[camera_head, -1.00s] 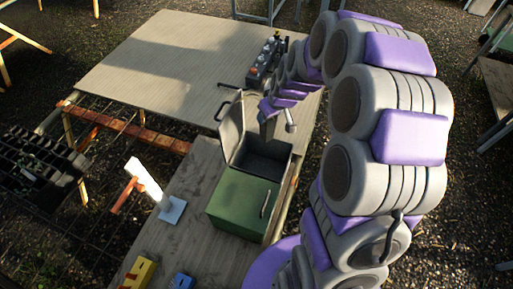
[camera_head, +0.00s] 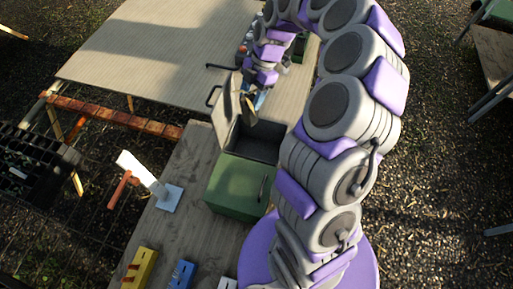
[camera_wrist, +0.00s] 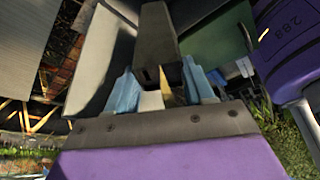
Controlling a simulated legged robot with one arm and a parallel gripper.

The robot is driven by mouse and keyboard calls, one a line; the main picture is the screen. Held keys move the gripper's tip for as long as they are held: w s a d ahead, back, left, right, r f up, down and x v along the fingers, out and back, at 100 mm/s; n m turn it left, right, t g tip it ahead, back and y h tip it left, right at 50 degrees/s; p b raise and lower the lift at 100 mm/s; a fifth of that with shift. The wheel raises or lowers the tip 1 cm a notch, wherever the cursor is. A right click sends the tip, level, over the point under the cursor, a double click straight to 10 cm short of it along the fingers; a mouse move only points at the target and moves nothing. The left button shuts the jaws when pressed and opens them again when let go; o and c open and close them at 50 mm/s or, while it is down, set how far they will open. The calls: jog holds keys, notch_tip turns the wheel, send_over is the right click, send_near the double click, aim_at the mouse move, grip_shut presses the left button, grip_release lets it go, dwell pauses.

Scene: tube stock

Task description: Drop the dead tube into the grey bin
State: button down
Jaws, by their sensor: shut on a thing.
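My gripper (camera_wrist: 160,85) has light-blue fingers shut on a dark, tapered square tube (camera_wrist: 157,40), apparently the dead tube. In the head view the tube (camera_head: 250,115) hangs small and dark beside the raised lid, over or near the bin's opening; its exact height is unclear. The bin (camera_head: 255,141) is a box on the bench with a dark grey open compartment at the back and a green front cover (camera_head: 238,187). Its grey lid (camera_head: 226,112) stands open at the left. The bin's floor is mostly hidden.
A large pale table (camera_head: 150,50) lies behind. A white upright piece on a pale base (camera_head: 169,198) stands left of the bin. Yellow (camera_head: 140,268) and blue (camera_head: 182,275) blocks sit at the bench front. A black celled tray (camera_head: 35,165) is far left.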

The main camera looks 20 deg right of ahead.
jog(key=s+d+f+n+g+h+b, duration=0.1)
jog(key=s+d+f+n, duration=0.1)
jog(key=f+n, duration=0.4)
jog(key=shift+s+d+f+g+h, duration=0.3)
jog(key=shift+s+g, duration=0.1)
jog(key=shift+s, duration=0.15)
dwell(0.3)
jog(key=shift+c, duration=1.7)
grip_release()
jog(key=p+v, duration=0.2)
jog(key=v, duration=1.5)
jog(key=shift+w, duration=0.2)
jog(key=shift+r, duration=0.1)
